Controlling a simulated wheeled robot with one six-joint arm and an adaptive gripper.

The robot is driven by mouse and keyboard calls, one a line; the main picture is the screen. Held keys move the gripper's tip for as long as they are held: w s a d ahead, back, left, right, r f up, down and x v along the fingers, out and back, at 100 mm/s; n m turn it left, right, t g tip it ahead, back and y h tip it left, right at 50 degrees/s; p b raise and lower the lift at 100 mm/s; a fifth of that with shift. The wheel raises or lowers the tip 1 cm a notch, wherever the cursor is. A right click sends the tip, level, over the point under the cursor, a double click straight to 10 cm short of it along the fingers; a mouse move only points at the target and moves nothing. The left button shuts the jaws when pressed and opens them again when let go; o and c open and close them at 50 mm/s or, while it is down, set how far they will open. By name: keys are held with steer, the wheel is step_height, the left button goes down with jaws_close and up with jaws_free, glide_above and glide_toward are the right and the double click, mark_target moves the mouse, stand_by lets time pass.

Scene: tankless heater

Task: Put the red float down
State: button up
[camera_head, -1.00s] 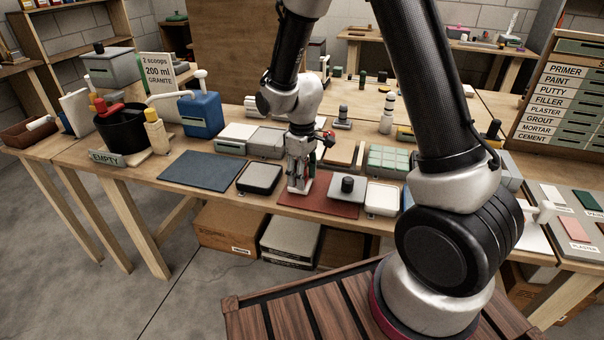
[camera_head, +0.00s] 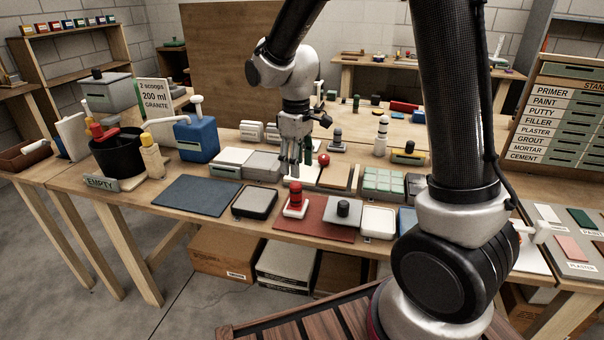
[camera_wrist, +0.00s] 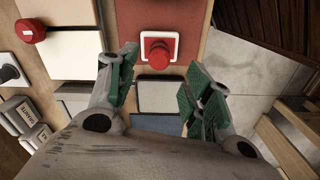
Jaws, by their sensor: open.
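The red float (camera_head: 295,197), a red handle on a white base plate, stands upright on the red-brown mat (camera_head: 322,232), near its left end. It also shows from above in the wrist view (camera_wrist: 158,53), on the mat there. My gripper (camera_head: 293,168) is open and empty above and behind the float in the head view. In the wrist view its green-padded fingers (camera_wrist: 160,88) are wide apart and the float lies beyond them, touching neither. A float with a dark grey knob (camera_head: 343,208) stands on the same mat to the right.
A grey-topped tray (camera_head: 255,201) and a blue-grey mat (camera_head: 197,195) lie left of the red-brown mat. A white tray (camera_head: 378,222) is to its right. Pale boxes and a red-knobbed board (camera_head: 324,160) sit behind.

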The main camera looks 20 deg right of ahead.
steer(key=shift+d+r, duration=0.1)
steer(key=shift+r, duration=0.2)
steer(key=s+d+r+m+t, duration=0.2)
steer(key=s+d+r+m, duration=0.2)
steer(key=s+d+r, duration=0.65)
steer(key=s+d+r+m+t, duration=0.1)
steer(key=s+d+r+m, duration=0.1)
steer(key=s, duration=0.4)
steer(key=s+d+r+m+t, duration=0.1)
steer(key=s+d+m, duration=0.1)
steer(key=s, duration=0.4)
steer(key=shift+s+r, duration=0.15)
steer(key=shift+r, duration=0.25)
steer(key=shift+o, duration=0.4)
steer(key=shift+d, duration=0.1)
